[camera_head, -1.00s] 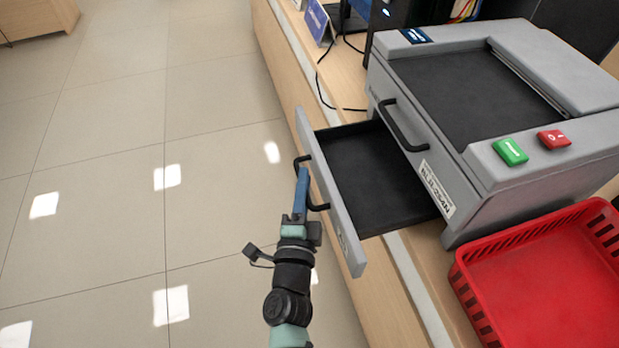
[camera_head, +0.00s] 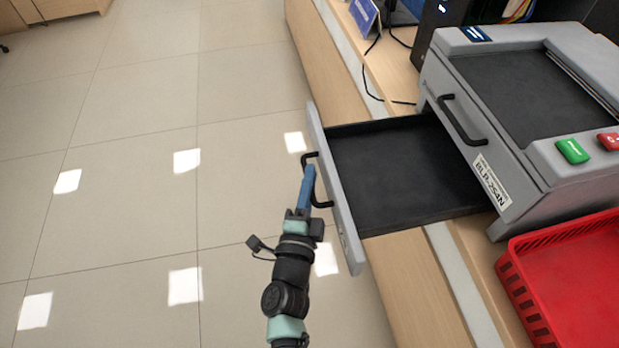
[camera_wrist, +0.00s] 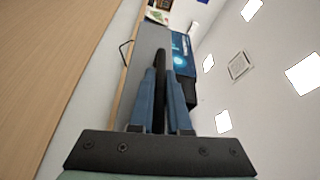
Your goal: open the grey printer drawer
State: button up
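The grey printer (camera_head: 530,150) stands on the counter at the right of the head view. Its grey drawer (camera_head: 338,205) is slid well out to the left over the counter edge, and its empty black inside shows. A black bar handle (camera_head: 326,204) sits on the drawer front. My gripper (camera_head: 308,176) has its blue fingers on this handle from outside the drawer. In the wrist view the handle (camera_wrist: 160,70) runs between the blue fingers, which are closed on it.
A red basket (camera_head: 513,270) stands beside the printer at the lower right. A second black handle (camera_head: 461,122) is on the printer body, near green (camera_head: 572,151) and red buttons. Cables lie on the counter behind the drawer. The tiled floor at left is clear.

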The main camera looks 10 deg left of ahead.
jog(key=o, duration=0.4)
jog(key=shift+o, duration=0.2)
jog(key=s, duration=1.3)
jog(key=shift+a+f, duration=0.45)
jog(key=w+a+r+n+t+y, duration=0.1)
jog(key=w+r+n+t+y, duration=0.2)
jog(key=r, duration=0.8)
jog(key=w+r+n+y, duration=0.1)
jog(key=w+r+n, duration=0.3)
jog(key=r, duration=0.7)
jog(key=w+a+r+n+t+y, duration=0.1)
jog(key=w+r+n+t+y, duration=0.2)
jog(key=r, duration=0.8)
jog(key=s+d+r+n+t+h, duration=0.15)
jog(key=s+r, duration=0.25)
jog(key=r, duration=0.4)
jog(key=s+d+r+n+h, duration=0.3)
jog(key=s+r, duration=0.1)
jog(key=r, duration=0.5)
jog(key=s+d+r+n+t+h, duration=0.1)
jog(key=s+d+r+n+h, duration=0.15)
jog(key=r, duration=0.55)
notch_tip(320, 180, up, 16)
jog(key=y+p, duration=0.1)
jog(key=p, duration=1.5)
jog(key=shift+f, duration=0.15)
